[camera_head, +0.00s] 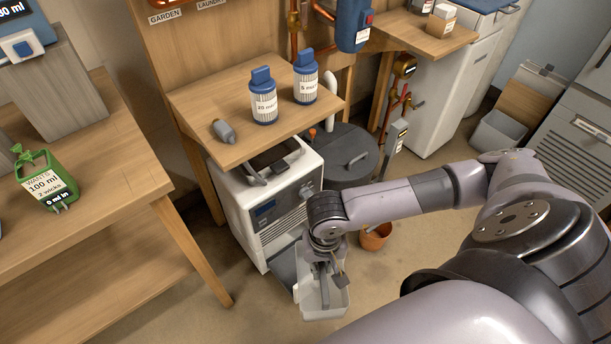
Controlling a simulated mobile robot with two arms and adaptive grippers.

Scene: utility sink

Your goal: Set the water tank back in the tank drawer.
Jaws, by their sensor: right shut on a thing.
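The water tank (338,303) is a whitish open-topped container low in the middle of the head view. My right gripper (331,279) points down into it from above and is shut on it. The gripper hides part of the tank's inside and its far edge. The tank drawer (284,267) looks like the grey part pulled out low at the front of the white machine (240,212). The tank is just right of and in front of this drawer, overlapping it in the picture. I cannot tell whether they touch. My left gripper is out of view.
A wooden shelf (205,100) with two blue-capped filter bottles (263,107) overhangs the machine. A terracotta pot (375,238) stands on the floor behind my right arm. A wooden bench (95,185) is at left. Floor left of the tank is clear.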

